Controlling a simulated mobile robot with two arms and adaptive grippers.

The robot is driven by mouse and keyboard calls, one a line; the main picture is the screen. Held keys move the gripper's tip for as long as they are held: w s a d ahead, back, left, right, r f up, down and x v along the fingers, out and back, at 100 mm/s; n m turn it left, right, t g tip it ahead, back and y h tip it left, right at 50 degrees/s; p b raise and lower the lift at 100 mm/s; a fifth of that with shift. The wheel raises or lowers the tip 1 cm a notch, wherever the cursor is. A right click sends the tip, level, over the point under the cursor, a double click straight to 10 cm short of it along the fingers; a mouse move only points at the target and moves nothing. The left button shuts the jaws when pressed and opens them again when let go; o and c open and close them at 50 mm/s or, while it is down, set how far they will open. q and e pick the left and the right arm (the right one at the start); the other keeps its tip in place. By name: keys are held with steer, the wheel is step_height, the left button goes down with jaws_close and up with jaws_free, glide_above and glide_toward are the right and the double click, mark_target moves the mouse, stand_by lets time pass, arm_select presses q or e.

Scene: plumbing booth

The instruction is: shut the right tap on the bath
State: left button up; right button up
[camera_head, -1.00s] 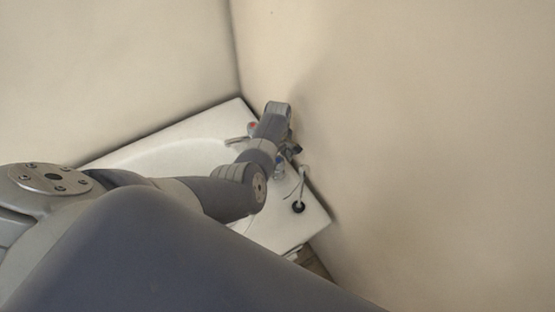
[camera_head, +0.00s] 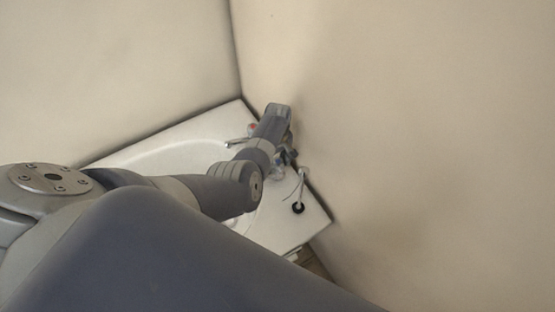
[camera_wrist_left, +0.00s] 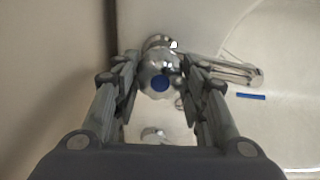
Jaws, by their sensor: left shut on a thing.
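In the left wrist view a chrome tap with a round blue cap (camera_wrist_left: 160,83) sits between the two grey fingers of my left gripper (camera_wrist_left: 160,66). The fingers are closed in on both sides of its rounded handle. A chrome spout (camera_wrist_left: 228,70) runs to the right from beside the tap. In the head view my left arm reaches over the corner of the white bath (camera_head: 180,140), and its wrist hides much of the fittings. A red mark (camera_head: 252,127) shows just left of the wrist. My right gripper is in neither view.
A beige wall (camera_head: 420,130) rises close along the right side of the bath. A thin chrome fitting with a black round end (camera_head: 298,208) stands near the bath's right corner. In the left wrist view a small chrome fitting (camera_wrist_left: 152,135) lies below the tap.

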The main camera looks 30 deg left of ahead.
arm_select(q)
steer(key=m+p, duration=0.1)
steer(key=m, duration=0.4)
steer(key=shift+m, duration=0.3)
steer(key=m, duration=0.4)
steer(key=shift+p, duration=0.35)
steer(key=m, duration=0.5)
steer(key=shift+d+m, duration=0.1)
steer(key=shift+m, duration=2.5)
steer(key=o, duration=1.1)
